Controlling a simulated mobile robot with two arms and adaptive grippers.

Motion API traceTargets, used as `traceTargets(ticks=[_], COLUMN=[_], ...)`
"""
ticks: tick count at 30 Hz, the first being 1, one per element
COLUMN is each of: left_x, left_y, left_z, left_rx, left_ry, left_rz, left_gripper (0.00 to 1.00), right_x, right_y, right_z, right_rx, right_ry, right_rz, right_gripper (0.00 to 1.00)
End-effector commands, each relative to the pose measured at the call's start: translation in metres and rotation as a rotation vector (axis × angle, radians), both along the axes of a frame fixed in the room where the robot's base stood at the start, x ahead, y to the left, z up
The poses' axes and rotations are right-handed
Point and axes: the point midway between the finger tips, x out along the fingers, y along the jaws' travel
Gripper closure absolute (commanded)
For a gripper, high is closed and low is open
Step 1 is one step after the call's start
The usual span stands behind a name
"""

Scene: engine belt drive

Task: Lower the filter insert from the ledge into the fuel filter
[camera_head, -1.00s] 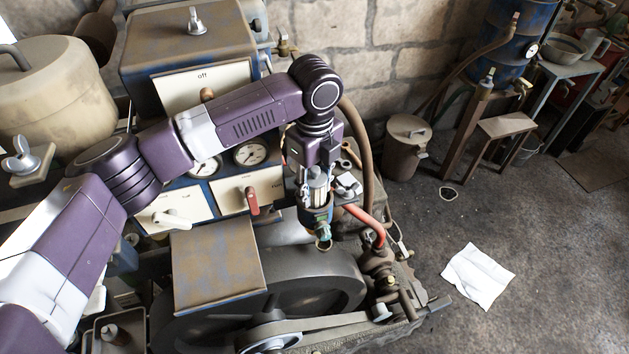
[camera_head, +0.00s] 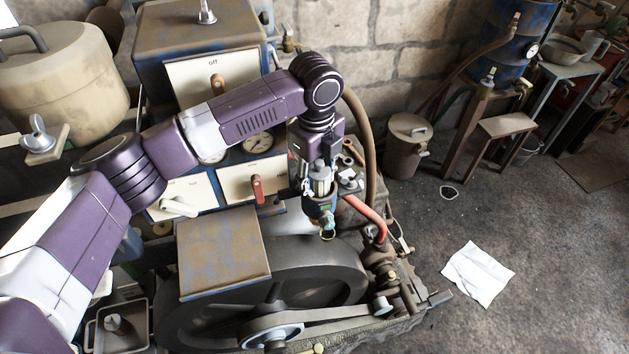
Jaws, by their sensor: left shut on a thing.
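My left gripper (camera_head: 319,180) reaches in from the left and points down at the right side of the engine. It is shut on the filter insert (camera_head: 321,187), a pale, ribbed cylinder. The fuel filter (camera_head: 322,217) is a dark cup with a greenish fitting below it, directly under the gripper. The insert's lower end is at the cup's mouth; how deep it sits inside I cannot tell. The ledge (camera_head: 349,186) with small pale pieces is just right of the gripper. My right gripper is not in view.
A red hose (camera_head: 366,222) and a brown hose (camera_head: 370,150) run close on the right of the filter. The panel with gauges and a red lever (camera_head: 257,189) stands to the left. A large flywheel (camera_head: 330,275) lies below. Open floor is at the right, with a white sheet (camera_head: 479,274).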

Motion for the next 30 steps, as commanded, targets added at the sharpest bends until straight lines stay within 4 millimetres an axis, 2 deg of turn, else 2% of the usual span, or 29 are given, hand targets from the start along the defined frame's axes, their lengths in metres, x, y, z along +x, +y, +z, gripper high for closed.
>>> traceTargets(ticks=[1,12,18,20,21,27,30], left_x=[-0.015,-0.015,-0.015,-0.015,-0.015,-0.015,-0.014], left_y=[0.003,0.003,0.004,0.004,0.003,0.003,0.003], left_z=[-0.038,-0.049,-0.05,-0.05,-0.049,-0.046,-0.045], left_rx=[0.021,0.021,0.024,0.022,0.021,0.021,0.021], left_ry=[0.046,0.046,0.049,0.046,0.046,0.046,0.043], left_rz=[-0.003,-0.002,-0.002,-0.002,-0.002,-0.005,-0.005], left_gripper=[1.0,1.0,0.86,0.86,0.32,0.12,0.12], right_x=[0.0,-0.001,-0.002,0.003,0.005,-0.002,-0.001], right_y=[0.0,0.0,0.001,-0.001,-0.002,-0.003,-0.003], right_z=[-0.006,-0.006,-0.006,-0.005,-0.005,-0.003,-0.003], right_rx=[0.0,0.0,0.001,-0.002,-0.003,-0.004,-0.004], right_ry=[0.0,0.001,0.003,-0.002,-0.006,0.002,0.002], right_rz=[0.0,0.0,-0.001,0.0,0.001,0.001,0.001], right_gripper=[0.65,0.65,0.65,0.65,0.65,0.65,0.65])
